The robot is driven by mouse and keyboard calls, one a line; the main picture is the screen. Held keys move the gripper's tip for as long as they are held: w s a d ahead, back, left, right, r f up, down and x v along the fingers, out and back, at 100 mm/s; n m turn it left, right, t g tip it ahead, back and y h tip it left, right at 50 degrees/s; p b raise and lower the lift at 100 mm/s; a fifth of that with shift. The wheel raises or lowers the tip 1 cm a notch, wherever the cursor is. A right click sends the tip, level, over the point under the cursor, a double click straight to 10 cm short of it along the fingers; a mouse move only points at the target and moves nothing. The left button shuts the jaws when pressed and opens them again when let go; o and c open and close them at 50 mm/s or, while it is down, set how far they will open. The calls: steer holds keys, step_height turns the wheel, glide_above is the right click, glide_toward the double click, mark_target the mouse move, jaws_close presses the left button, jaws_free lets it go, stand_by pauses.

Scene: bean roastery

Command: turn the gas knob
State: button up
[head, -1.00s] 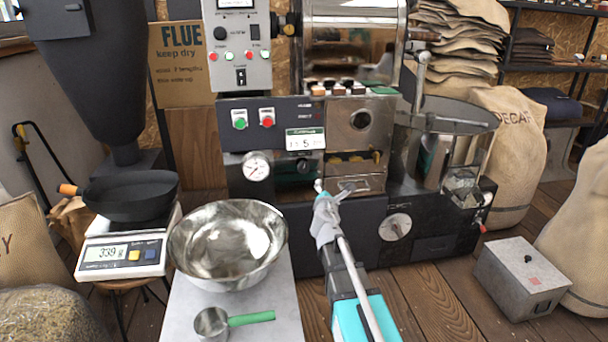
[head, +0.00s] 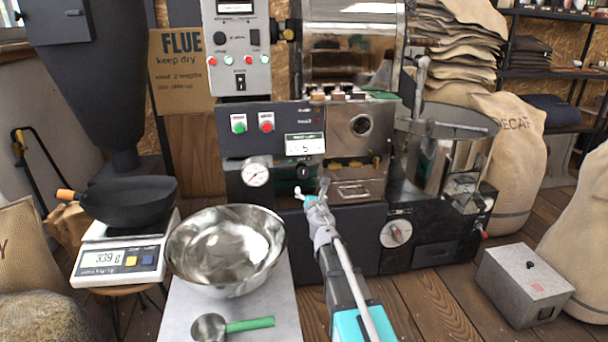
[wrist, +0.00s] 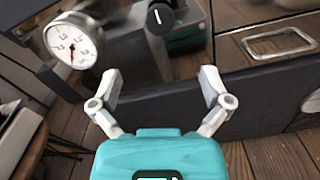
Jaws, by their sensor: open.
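The gas knob, a small black round knob with a white mark (head: 303,172), sits on the dark front panel of the roaster, right of the pressure gauge. In the wrist view the knob (wrist: 159,17) is at the top centre, its mark pointing roughly upward. My gripper (head: 311,188) is just below the knob in the head view, fingers toward the machine. In the wrist view the open fingers (wrist: 160,76) are spread with nothing between them. The knob lies beyond and above the fingertips, apparently not touched.
The gauge (head: 256,173) is close left of the knob. A drawer handle (head: 353,190) is to the right. A steel bowl (head: 226,247) and a green-handled scoop (head: 232,326) sit on a table at left. A grey box (head: 524,284) stands on the floor.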

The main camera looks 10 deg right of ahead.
mark_target(304, 174)
steer(key=w, duration=1.3)
steer(key=shift+w, duration=0.1)
steer(key=c, duration=1)
steer(key=shift+d, duration=0.25)
steer(key=shift+c, duration=0.8)
steer(key=shift+a, duration=0.15)
steer(key=shift+m, duration=0.3)
